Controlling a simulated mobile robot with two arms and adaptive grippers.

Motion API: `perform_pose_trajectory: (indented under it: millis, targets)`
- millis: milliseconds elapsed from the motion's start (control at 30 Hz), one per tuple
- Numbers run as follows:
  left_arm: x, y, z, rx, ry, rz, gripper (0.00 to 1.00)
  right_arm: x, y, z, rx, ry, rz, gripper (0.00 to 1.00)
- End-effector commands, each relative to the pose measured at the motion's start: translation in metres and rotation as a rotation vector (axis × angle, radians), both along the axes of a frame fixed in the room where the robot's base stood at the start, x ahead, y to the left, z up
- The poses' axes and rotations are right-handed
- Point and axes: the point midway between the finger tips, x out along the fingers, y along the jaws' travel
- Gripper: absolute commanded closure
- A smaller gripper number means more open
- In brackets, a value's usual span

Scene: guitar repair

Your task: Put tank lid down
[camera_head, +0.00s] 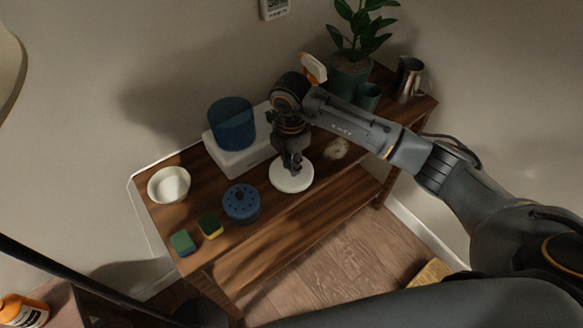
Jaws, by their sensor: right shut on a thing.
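The tank lid is a round white disc (291,180) near the front edge of the wooden table (330,196). My right gripper (292,165) points down over its middle and is shut on it. The fingers hide the grip itself. The lid is at or very close to the tabletop; I cannot tell whether it touches. The blue translucent tank (231,124) stands on a white base unit (241,157) behind and left of the lid. My left gripper is not in view.
Left of the lid are a blue round part with holes (241,203), two sponges (210,225) and a white bowl (168,184). A pale patch (336,148) lies to its right. A potted plant (350,75), green cup (368,96) and metal pitcher (408,80) stand behind my arm.

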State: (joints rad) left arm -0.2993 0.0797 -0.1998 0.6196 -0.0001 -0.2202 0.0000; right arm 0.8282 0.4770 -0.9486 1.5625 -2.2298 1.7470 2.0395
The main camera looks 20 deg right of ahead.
Motion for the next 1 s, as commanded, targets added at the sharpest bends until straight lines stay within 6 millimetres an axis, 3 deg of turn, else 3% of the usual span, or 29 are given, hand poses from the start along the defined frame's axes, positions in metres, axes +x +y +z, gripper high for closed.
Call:
perform_pose_trajectory:
  millis: [200, 567, 600, 700, 1000]
  targets:
    - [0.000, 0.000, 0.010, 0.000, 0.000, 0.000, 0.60, -0.002, 0.000, -0.025, -0.001, 0.005, 0.001, 1.00]
    - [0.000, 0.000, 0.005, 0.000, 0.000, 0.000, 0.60, -0.002, 0.001, -0.030, 0.000, 0.003, 0.002, 1.00]
    - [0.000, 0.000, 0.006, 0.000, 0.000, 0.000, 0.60, -0.002, 0.001, -0.029, 0.000, 0.003, 0.002, 0.76]
    - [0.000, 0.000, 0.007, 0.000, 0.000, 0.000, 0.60, -0.002, 0.000, -0.029, 0.000, 0.003, 0.001, 0.59]
    - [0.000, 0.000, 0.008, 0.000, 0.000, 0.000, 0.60, -0.002, 0.000, -0.027, 0.000, 0.003, 0.001, 0.59]
